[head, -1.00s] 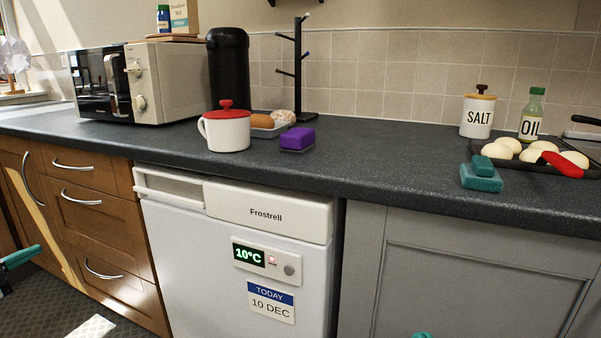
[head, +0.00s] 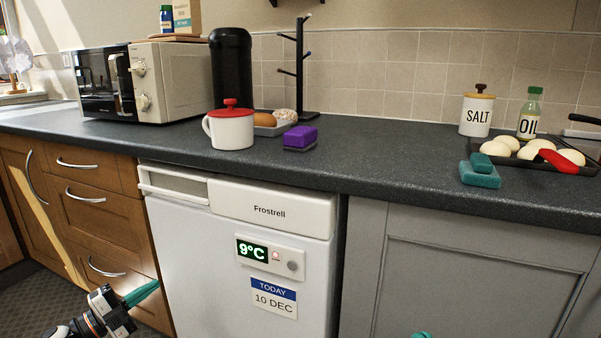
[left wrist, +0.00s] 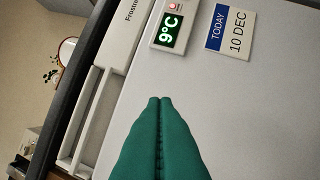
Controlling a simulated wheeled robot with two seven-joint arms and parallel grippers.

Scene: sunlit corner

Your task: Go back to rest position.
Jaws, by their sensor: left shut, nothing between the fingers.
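My left gripper (head: 155,286) is low in the head view, in front of the wooden drawers and beside the left edge of the white Frostrell appliance (head: 190,260). Its teal fingers are shut with nothing between them. In the left wrist view the closed fingertips (left wrist: 160,99) point at the plain white front of the appliance, below its display (left wrist: 168,32); I cannot tell the gap to it. Only a small teal tip of my right gripper (head: 421,335) shows at the bottom edge of the head view, so its jaws are hidden.
The dark countertop (head: 350,165) carries a microwave (head: 175,80), a red-lidded white pot (head: 231,130), a purple sponge (head: 300,136), a teal block (head: 480,172) and a tray of pale round items (head: 530,150). Floor shows at lower left.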

